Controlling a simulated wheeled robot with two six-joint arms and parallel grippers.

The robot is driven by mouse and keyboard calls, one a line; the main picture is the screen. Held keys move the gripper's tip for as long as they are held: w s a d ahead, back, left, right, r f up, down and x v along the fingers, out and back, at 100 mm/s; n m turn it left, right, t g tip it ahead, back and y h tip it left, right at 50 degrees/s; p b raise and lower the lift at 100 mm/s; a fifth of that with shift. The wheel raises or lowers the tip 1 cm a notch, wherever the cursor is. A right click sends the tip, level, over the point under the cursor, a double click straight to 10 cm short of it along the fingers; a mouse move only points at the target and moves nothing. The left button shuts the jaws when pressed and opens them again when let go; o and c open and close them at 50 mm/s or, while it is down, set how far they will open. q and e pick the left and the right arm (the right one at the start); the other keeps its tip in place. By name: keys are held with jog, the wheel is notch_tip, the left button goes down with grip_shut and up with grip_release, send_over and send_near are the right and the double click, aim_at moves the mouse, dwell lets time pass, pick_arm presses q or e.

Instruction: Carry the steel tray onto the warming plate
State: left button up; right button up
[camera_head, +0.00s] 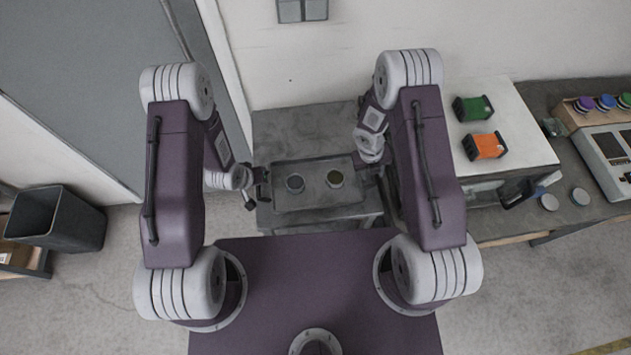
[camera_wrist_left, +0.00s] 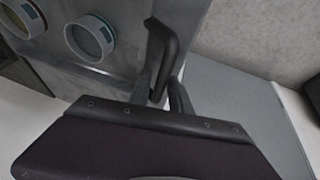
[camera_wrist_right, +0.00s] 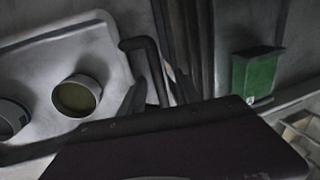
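The steel tray (camera_head: 318,199) lies level on a low grey table. My right gripper (camera_head: 369,172) is at the right end, partly hidden by my arm. In the right wrist view its fingers (camera_wrist_right: 158,95) stand apart around another dark handle (camera_wrist_right: 143,46). I cannot clearly identify the warming plate.
A white-topped unit (camera_head: 515,120) on the right carries a green box (camera_head: 473,108) and an orange box (camera_head: 485,146). Beyond it, a bench holds a console (camera_head: 606,160) and coloured knobs. A dark bin (camera_head: 58,218) stands far left. The grey table (camera_head: 300,122) is bare behind the tray.

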pick_arm(q)
jog(key=c, duration=0.4)
pick_arm(e)
jog(key=c, duration=0.4)
pick_arm(q)
grip_shut()
pick_arm(e)
grip_shut()
jog(key=shift+r, duration=0.1)
